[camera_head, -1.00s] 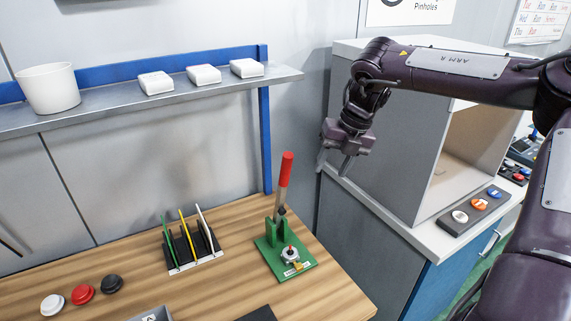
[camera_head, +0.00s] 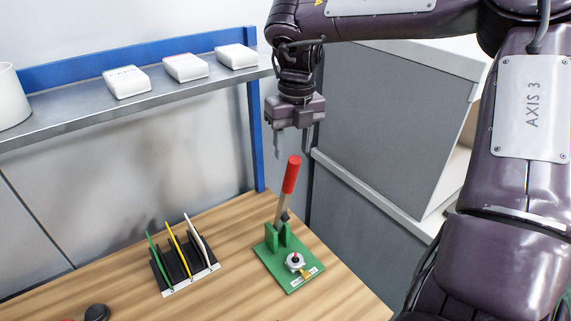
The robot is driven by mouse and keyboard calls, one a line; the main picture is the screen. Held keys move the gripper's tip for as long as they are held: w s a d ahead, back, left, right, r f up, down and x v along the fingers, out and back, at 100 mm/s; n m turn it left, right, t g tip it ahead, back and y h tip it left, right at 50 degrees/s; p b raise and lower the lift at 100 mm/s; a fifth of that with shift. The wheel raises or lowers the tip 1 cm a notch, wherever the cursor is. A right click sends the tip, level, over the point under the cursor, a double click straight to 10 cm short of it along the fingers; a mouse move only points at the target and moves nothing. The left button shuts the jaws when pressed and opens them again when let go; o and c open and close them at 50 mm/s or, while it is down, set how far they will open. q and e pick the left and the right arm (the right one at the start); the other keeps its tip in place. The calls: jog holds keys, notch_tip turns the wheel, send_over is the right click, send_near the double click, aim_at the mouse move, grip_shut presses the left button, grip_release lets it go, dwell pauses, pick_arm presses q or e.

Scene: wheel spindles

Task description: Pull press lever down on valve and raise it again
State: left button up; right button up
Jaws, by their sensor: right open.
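The press lever (camera_head: 290,178) has a red grip on a metal bar and stands nearly upright, leaning slightly right. It rises from a green press base (camera_head: 278,262) on the wooden table. A small round metal valve (camera_head: 295,261) with a red centre and a brass fitting sits on the front of the base. My right gripper (camera_head: 293,150) is open and empty, pointing down just above and behind the red grip, and I cannot tell whether they touch. My left gripper is not in view.
A black rack (camera_head: 184,262) with green, yellow and white plates stands left of the press. A metal shelf (camera_head: 75,112) with white boxes (camera_head: 186,68) and a white pot (camera_head: 10,97) runs behind. A grey cabinet (camera_head: 390,120) is at right.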

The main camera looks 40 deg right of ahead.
jog(key=p, duration=0.2)
send_over(291, 191)
notch_tip(291, 191, down, 6)
jog(key=shift+d+f, duration=0.1)
jog(key=shift+f, duration=0.4)
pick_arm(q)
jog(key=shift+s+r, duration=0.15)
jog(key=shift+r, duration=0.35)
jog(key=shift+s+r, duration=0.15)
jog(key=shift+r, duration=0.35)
pick_arm(e)
grip_shut()
